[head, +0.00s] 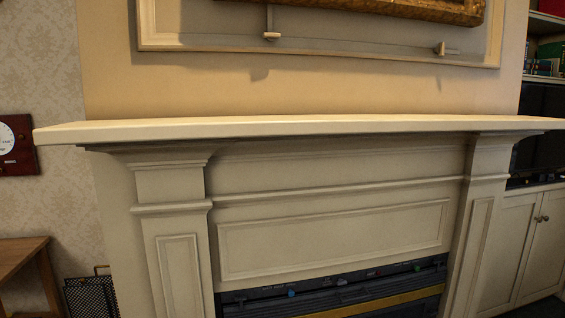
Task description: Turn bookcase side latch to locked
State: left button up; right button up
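Two small latches sit on the panel below a gilt picture frame, above the mantel. The bookcase-side latch (447,50) is the right one, nearer the shelves at the right edge. The other latch (271,36) is to the left, with a pale end piece below a thin upright bar. Both are small, so I cannot tell their locked or unlocked setting. Neither of my grippers is in view.
The gilt frame (430,9) is cut off at the top. The cream mantel shelf (300,127) juts out below the latches; its top looks bare. A bookcase (546,45) with a dark screen and cabinet stands right. A wooden table (22,252) stands lower left.

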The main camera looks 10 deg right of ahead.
aim_at(440, 48)
jog(key=z, duration=1.25)
jog(key=k, duration=0.15)
jog(key=z, duration=0.7)
jog(key=i, duration=1.1)
jog(key=u, duration=0.6)
